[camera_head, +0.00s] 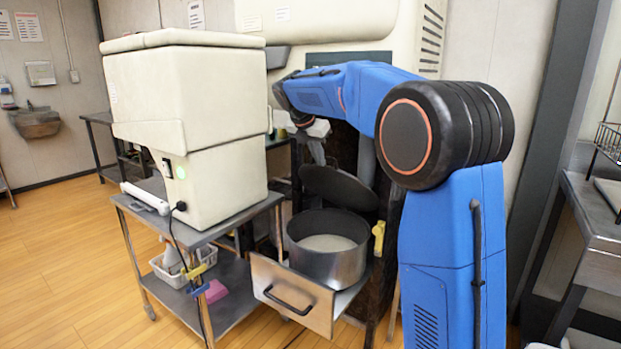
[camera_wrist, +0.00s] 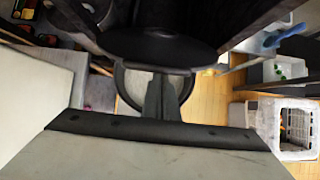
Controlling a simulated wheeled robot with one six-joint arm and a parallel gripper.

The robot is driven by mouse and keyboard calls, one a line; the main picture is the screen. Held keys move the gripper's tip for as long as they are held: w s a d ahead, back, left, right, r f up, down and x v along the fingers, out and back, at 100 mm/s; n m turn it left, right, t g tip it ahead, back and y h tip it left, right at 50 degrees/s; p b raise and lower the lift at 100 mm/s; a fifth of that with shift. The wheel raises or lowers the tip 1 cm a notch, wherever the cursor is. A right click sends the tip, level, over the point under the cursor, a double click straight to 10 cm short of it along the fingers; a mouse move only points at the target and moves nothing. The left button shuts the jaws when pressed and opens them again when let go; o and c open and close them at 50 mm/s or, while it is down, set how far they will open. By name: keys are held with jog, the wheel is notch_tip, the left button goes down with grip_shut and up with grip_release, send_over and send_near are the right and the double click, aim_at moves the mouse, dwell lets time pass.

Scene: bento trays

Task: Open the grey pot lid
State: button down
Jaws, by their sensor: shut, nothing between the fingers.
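A grey metal pot (camera_head: 330,262) stands on a pulled-out drawer and holds something pale. Its dark grey lid (camera_head: 340,187) is raised and tilted up at the back of the pot, leaving the mouth uncovered. My gripper (camera_head: 317,153) is shut and empty, just above the lid's upper edge in the head view. In the wrist view my fingers (camera_wrist: 160,92) are together in front of the pot (camera_wrist: 128,92), with their tips close to the edge of the dark lid (camera_wrist: 160,50). I cannot tell whether they touch it.
The drawer (camera_head: 292,296) with a dark handle sticks out under the pot. A cream machine (camera_head: 190,120) on a metal cart (camera_head: 215,236) stands close on the left. A metal counter (camera_head: 595,225) is at the right. Open wooden floor (camera_head: 60,260) lies at the left.

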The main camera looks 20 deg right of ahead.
jog(key=w+d+r, duration=0.7)
jog(key=d, duration=0.3)
jog(key=shift+w+d+g+y, duration=0.2)
jog(key=shift+g+y, duration=0.1)
jog(key=shift+y, duration=0.1)
jog(key=shift+a, duration=0.15)
